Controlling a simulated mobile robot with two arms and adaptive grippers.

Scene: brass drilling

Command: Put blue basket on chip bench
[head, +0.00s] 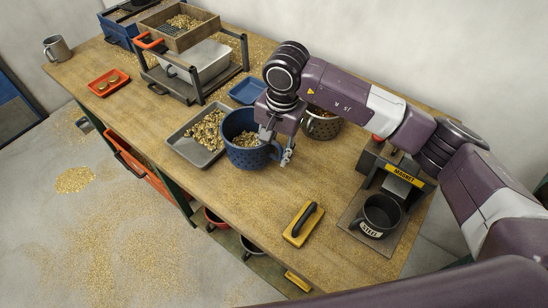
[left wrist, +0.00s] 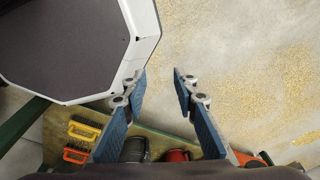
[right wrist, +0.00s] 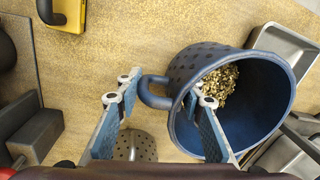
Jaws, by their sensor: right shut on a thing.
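The blue basket (head: 246,152) is a round, dotted dark-blue pot holding golden chips. It is over the middle of the wooden bench (head: 165,115), beside a grey tray; I cannot tell if it touches the wood. My right gripper (head: 274,146) is at its handle side. In the right wrist view the basket (right wrist: 188,68) has its handle between my fingers (right wrist: 168,88), one finger overlapping the basket's rim. My left gripper (left wrist: 160,75) is open and empty above the floor, seen only in the left wrist view.
The grey chip tray (head: 197,155) and a blue tray (head: 246,91) are close to the basket. A perforated metal pot (head: 319,128) stands behind. A yellow brush-like block (head: 303,224) and a dark "STEEL" mug (head: 378,214) are to the right. The bench front between is clear.

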